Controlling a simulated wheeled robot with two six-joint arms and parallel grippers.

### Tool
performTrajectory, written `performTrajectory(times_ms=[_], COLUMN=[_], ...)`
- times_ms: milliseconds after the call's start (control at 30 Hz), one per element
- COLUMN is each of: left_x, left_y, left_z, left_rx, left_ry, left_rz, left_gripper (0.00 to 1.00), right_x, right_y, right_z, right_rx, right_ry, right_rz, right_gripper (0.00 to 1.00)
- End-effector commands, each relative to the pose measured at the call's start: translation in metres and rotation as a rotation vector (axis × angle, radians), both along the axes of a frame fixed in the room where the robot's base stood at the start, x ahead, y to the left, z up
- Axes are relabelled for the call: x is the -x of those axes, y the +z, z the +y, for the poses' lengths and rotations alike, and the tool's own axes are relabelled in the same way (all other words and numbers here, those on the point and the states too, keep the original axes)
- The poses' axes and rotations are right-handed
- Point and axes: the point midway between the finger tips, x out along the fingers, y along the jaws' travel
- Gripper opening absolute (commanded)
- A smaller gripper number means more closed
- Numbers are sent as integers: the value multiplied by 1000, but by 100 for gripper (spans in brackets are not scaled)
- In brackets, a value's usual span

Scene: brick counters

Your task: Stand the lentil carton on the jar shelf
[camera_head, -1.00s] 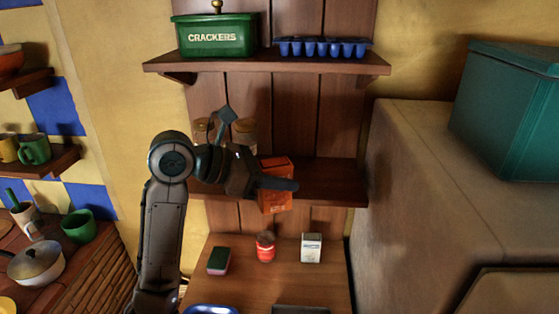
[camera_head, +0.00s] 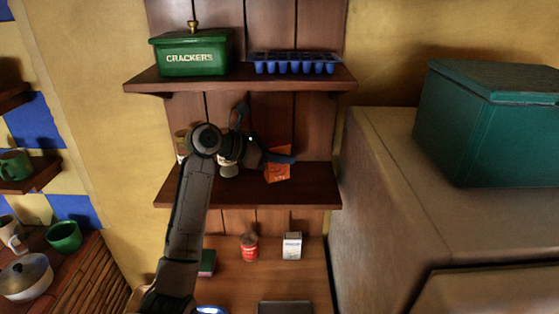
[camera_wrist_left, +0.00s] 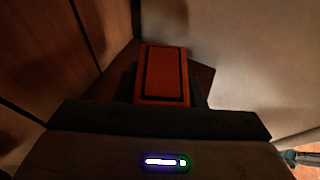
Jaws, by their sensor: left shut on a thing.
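The lentil carton (camera_head: 279,172) is an orange-red box, partly hidden behind my left gripper in the head view. It looks tilted there. My left gripper (camera_head: 280,158) is shut on it, at the jar shelf (camera_head: 310,188), the lower of two wooden wall shelves. In the left wrist view the carton (camera_wrist_left: 163,75) sits between the dark fingers. I cannot tell whether its bottom touches the shelf. Jars (camera_head: 182,146) stand on the shelf's left part, partly hidden by my arm. My right gripper is not in view.
The upper shelf (camera_head: 240,82) holds a green crackers tin (camera_head: 190,56) and a blue tray (camera_head: 293,63). On the counter below are a red can (camera_head: 249,246), a white carton (camera_head: 292,246) and a sponge (camera_head: 208,263). The jar shelf's right end is clear.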

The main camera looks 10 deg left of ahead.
Motion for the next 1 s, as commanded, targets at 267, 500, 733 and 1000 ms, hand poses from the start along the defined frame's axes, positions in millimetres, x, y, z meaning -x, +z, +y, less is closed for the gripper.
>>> performTrajectory(times_ms=[267, 500, 733, 1000], left_x=[2, 2, 2, 2], left_y=[-31, -33, -36, -35], left_z=[0, 0, 0, 0], left_rx=[0, 0, -1, -1], left_ry=[-1, -1, -1, -1], left_rz=[4, 3, 5, 4], left_gripper=[11, 11, 58, 58], right_x=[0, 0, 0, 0], right_y=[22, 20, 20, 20], right_z=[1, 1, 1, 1], right_rx=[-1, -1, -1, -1], right_ry=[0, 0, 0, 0], right_rz=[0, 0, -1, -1], right_gripper=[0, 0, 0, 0])
